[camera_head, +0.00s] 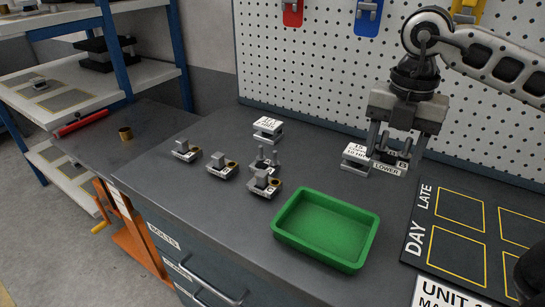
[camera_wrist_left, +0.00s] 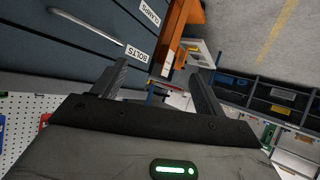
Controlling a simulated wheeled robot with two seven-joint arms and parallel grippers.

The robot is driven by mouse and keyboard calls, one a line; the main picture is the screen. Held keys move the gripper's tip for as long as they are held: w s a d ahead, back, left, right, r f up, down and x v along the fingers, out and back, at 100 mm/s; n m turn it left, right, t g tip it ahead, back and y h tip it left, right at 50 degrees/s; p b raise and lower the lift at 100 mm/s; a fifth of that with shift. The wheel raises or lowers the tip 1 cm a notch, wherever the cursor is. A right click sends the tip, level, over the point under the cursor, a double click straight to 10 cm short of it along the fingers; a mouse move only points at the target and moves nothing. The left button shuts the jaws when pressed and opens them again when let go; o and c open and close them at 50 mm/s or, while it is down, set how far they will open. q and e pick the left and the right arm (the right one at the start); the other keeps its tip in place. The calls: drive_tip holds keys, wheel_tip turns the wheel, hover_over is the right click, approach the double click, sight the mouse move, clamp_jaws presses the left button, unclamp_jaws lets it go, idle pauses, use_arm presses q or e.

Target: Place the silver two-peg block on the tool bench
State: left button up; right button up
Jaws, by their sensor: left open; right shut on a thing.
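My right gripper (camera_head: 395,146) is at the right of the tool bench (camera_head: 215,122), pointing down, its fingers shut on a dark grey block with short pegs (camera_head: 392,156). The fingers partly hide this block, so I cannot tell its peg count or whether it touches what is below. A small silver-grey block with upright pegs (camera_head: 264,161) stands mid-bench, among similar small blocks. My left gripper (camera_wrist_left: 158,85) shows in the left wrist view with its fingers apart and nothing between them, in front of the drawers and an orange frame.
A green tray (camera_head: 287,239) stands at the bench front. A black mat with yellow squares (camera_head: 465,235) lies at right. A pegboard (camera_head: 300,75) rises behind. The bench's left rear is clear.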

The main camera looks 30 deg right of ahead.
drive_tip(key=w+a+f+p, duration=0.2)
drive_tip(key=w+f+p, duration=0.1)
drive_tip(key=w, duration=0.5)
hover_over(323, 182)
drive_tip(key=f, duration=0.5)
drive_tip(key=shift+s+d+f, duration=0.2)
drive_tip(key=shift+s+f, duration=0.15)
drive_tip(key=shift+w+a+f, duration=0.1)
drive_tip(key=shift+w+f, duration=0.2)
drive_tip(key=shift+f, duration=0.05)
drive_tip(key=shift+w+f, duration=0.1)
drive_tip(key=shift+f, duration=1.65)
drive_tip(key=o, duration=1.3)
wheel_tip(323, 182, up, 12)
drive_tip(key=shift+r, duration=0.1)
